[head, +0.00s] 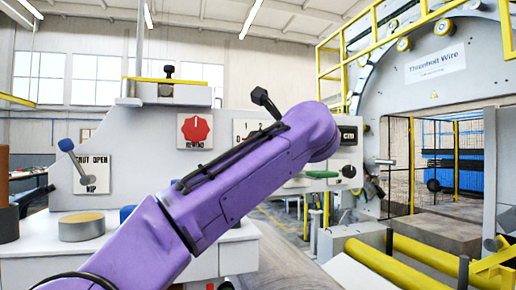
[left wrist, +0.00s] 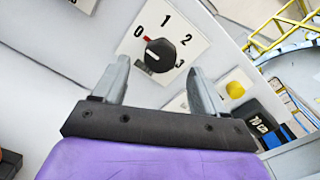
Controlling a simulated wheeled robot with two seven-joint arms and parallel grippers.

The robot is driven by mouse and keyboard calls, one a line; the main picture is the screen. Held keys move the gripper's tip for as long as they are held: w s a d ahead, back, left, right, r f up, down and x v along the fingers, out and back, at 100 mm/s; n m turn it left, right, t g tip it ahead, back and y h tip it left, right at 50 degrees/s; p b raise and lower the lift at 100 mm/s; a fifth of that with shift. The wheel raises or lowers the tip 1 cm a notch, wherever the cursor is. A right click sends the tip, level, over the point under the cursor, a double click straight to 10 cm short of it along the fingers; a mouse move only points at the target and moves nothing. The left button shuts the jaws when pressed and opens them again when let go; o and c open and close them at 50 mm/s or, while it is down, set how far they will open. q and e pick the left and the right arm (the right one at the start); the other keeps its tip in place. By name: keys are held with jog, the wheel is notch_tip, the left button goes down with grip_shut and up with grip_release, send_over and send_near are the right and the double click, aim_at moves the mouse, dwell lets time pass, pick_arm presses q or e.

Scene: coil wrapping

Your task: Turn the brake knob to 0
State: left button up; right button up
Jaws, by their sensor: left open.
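The brake knob (left wrist: 160,52) is a round black knob on a white plate (left wrist: 140,52) marked 0, 1, 2 and 3. A small red mark shows at its edge, on the side toward the 0. My left gripper is hidden in the head view. My right gripper is out of view.
A red REWIND knob (head: 196,129) sits left of the dial, and a blue-tipped lever (head: 72,151) farther left. A yellow button (left wrist: 235,89) and a small display (left wrist: 261,122) lie right of the fingers.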

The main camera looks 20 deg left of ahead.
pick_arm(q)
jog(key=b+v, duration=0.1)
jog(key=v, duration=0.5)
